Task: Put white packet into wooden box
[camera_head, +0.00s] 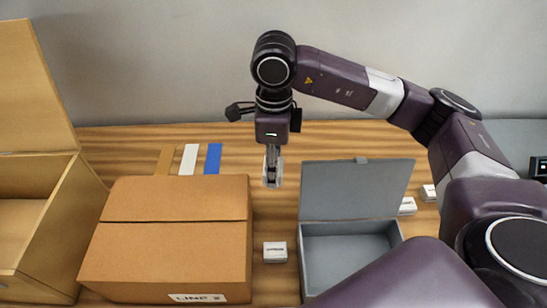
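My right arm comes in from the right, and its gripper (272,182) points down over the table between the cardboard box and the grey box. Its fingers look close together; whether they are open or shut is unclear. A small white packet-like block (275,252) with a dark label lies below it, apart from the gripper. A flat white strip (189,158) lies behind the cardboard box, between a brown and a blue strip. The wooden box (62,215) stands at the far left with its lid (35,90) raised; part of its empty-looking inside shows. My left gripper is not seen.
A closed cardboard box (170,235) stands between the wooden box and the white block. A grey box (345,255) with its lid up stands to the right. Two more white blocks (407,206) (428,192) lie beyond it. My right arm covers the right side.

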